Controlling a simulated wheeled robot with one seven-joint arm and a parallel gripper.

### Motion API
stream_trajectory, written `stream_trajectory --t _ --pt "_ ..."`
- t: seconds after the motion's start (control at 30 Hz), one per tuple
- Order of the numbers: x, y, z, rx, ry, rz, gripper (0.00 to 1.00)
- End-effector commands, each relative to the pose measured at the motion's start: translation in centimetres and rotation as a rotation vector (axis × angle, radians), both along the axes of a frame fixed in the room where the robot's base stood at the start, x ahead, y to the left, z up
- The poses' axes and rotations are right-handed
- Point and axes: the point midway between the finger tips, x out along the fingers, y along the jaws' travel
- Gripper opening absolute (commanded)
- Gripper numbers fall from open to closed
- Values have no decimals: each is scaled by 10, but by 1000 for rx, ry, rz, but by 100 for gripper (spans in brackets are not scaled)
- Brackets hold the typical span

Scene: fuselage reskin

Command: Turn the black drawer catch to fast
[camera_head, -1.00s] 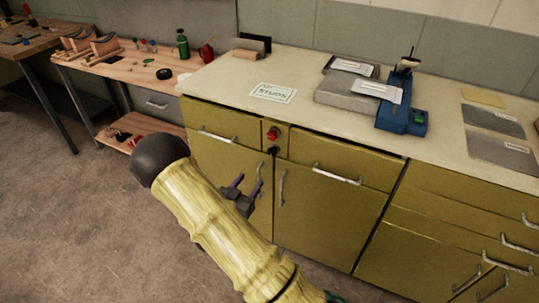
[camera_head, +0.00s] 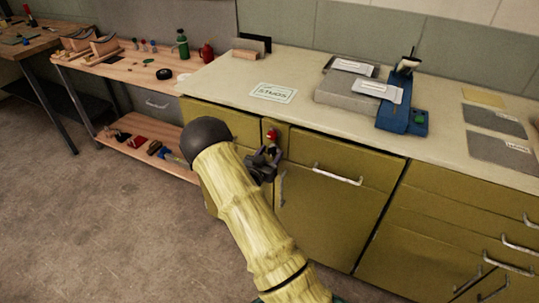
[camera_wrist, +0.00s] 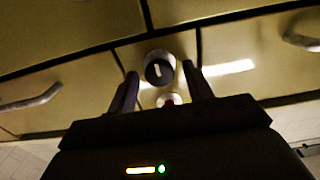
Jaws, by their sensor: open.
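The black drawer catch (camera_wrist: 159,68) shows in the wrist view as a round dark knob with a short white mark, which runs nearly up and down in that picture. It sits on the narrow yellow panel between two drawers. My gripper (camera_head: 266,153) is open and empty in front of this panel. In the wrist view its two fingertips stand left and right of the catch; whether they touch it or reach around it I cannot tell. In the head view the catch is hidden behind my gripper.
A red knob (camera_head: 271,135) is on the same panel, just above my gripper. Drawer handles (camera_head: 338,174) stick out to the right. The cream worktop (camera_head: 230,90) above carries a studs card (camera_head: 273,93), grey blocks and a blue device (camera_head: 402,118). Floor at left is clear.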

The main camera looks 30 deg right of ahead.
Motion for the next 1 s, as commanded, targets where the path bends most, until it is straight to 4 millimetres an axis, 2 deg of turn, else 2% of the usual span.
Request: stream_trajectory --t 0.23,0.4,0.47,1.0 --pt "0 0 0 0 0 1 51" --pt "0 0 0 0 0 1 18" --pt "0 0 0 0 0 1 8" --pt "0 0 -2 67 -86 1 8"
